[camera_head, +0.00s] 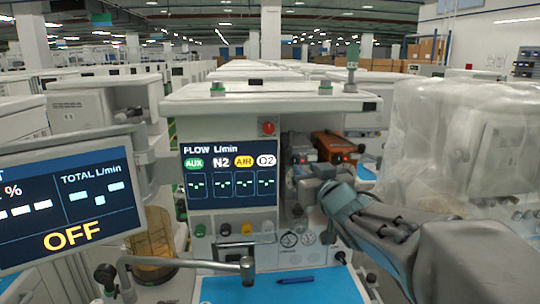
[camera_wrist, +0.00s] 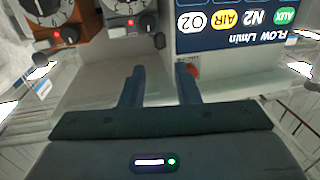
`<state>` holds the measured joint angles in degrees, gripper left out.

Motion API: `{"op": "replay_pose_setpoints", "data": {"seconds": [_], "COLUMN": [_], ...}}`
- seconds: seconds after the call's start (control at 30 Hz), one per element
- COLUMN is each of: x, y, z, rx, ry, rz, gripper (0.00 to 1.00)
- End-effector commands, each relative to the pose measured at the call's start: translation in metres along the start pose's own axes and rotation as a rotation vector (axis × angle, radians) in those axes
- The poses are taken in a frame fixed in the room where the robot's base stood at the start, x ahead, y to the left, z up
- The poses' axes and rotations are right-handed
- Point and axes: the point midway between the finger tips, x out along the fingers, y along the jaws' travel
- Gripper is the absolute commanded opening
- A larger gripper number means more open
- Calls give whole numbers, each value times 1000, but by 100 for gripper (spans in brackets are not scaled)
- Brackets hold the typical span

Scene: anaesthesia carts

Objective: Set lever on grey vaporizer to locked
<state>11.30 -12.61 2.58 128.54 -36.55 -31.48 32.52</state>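The grey vaporizer (camera_head: 299,152) stands just right of the flow display, partly hidden behind my gripper (camera_head: 322,183). In the wrist view, which looks upside down, the grey vaporizer (camera_wrist: 126,8) is at the top middle, with a dial, a small red light and dark knobs on its lower edge. I cannot tell which knob is its lever or how it is set. My gripper (camera_wrist: 160,70) has its two fingers apart with nothing between them. The fingertips appear short of the vaporizer, with no contact visible.
An orange vaporizer (camera_head: 336,146) is right beside the grey one; it also shows in the wrist view (camera_wrist: 60,18). The flow display (camera_head: 230,172) borders the left. A red knob (camera_wrist: 192,71) is by one finger. A plastic-covered machine (camera_head: 440,140) stands right.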

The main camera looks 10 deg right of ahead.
Motion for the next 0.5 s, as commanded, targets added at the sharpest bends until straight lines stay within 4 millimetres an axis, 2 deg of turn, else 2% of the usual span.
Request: {"op": "replay_pose_setpoints", "data": {"seconds": [0.1,0.5], "x": [21,84], "y": [0,0], "z": [0,0], "rx": [0,1], "ry": [-2,-3], "rz": [0,0], "gripper": [29,29]}}
